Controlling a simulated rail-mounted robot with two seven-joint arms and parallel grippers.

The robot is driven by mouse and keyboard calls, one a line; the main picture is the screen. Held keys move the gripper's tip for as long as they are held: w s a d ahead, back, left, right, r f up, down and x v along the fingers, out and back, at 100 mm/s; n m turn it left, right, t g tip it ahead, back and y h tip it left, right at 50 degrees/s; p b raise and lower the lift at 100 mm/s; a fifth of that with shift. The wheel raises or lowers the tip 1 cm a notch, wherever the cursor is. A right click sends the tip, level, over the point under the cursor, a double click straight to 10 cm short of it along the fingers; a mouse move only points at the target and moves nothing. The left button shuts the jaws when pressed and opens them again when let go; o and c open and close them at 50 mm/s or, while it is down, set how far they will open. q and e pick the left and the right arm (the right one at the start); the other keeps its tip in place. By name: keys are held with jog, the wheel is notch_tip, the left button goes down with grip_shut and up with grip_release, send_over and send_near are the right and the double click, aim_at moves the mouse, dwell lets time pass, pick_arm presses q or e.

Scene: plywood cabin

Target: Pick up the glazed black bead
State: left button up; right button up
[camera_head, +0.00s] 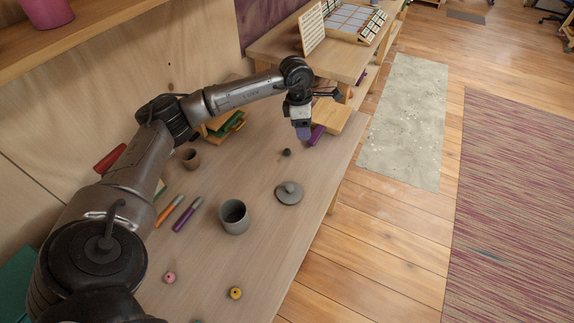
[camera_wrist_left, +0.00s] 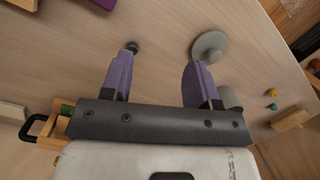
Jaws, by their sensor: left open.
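The glazed black bead (camera_head: 287,152) is a small dark ball on the wooden table, just below my left gripper in the head view. In the left wrist view the bead (camera_wrist_left: 132,46) shows just past the tip of the left-hand finger, off to one side of the gap. My left gripper (camera_head: 303,134) is above the table with its purple fingers pointing down. In the left wrist view the gripper (camera_wrist_left: 158,65) is open, with nothing between its fingers. My right gripper is in neither view.
A grey lid (camera_head: 289,193) lies near the bead, and an open grey pot (camera_head: 234,217) stands nearer. Two markers (camera_head: 187,214), a pink bead (camera_head: 169,277) and a yellow bead (camera_head: 236,293) lie on the table.

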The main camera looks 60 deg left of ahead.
pick_arm(q)
jog(key=s+a+g+y+b, duration=0.1)
jog(key=s+a+y+b, duration=0.1)
jog(key=a, duration=0.3)
jog(key=b, duration=0.2)
send_over(287, 150)
jog(key=shift+n, duration=0.4)
notch_tip(287, 150, down, 7)
jog(key=shift+d+f, duration=0.1)
jog(key=shift+w+f, duration=0.1)
jog(key=shift+f, duration=0.65)
notch_tip(287, 150, down, 5)
jog(key=shift+b, duration=1.05)
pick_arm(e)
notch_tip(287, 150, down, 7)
pick_arm(q)
jog(key=shift+c, duration=0.5)
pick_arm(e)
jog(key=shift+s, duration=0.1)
pick_arm(q)
jog(key=shift+c, duration=0.7)
jog(key=c, duration=0.8)
